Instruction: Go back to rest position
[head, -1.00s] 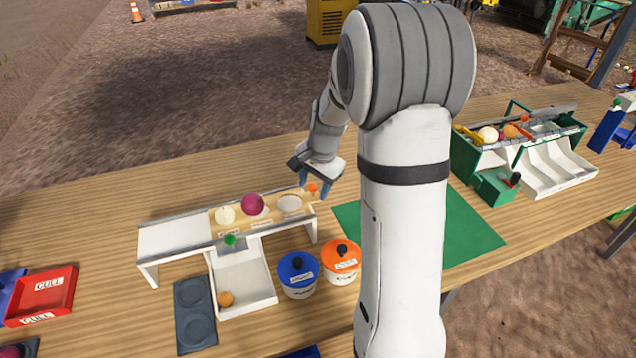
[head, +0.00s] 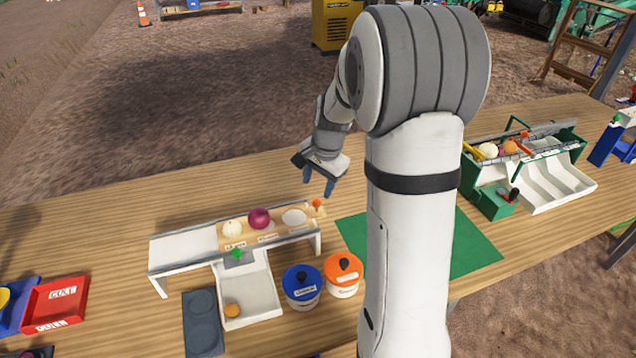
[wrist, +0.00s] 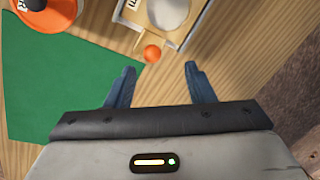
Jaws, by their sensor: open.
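My gripper (head: 319,186) is open and empty above the table, just behind the right end of the white bench-like stand. Its blue fingers also show in the wrist view (wrist: 160,84), spread apart with bare wood between them. An orange knob (head: 317,203) on the stand's right end sits below and in front of the fingers; it shows in the wrist view (wrist: 152,53) beyond the fingertips, apart from them.
The white stand (head: 185,250) carries a white onion (head: 232,229) and a purple onion (head: 259,218). Blue-lidded (head: 301,281) and orange-lidded (head: 342,270) pots stand in front. A green mat (head: 480,245) and a green-framed sorter (head: 495,203) are at right. The table behind the stand is clear.

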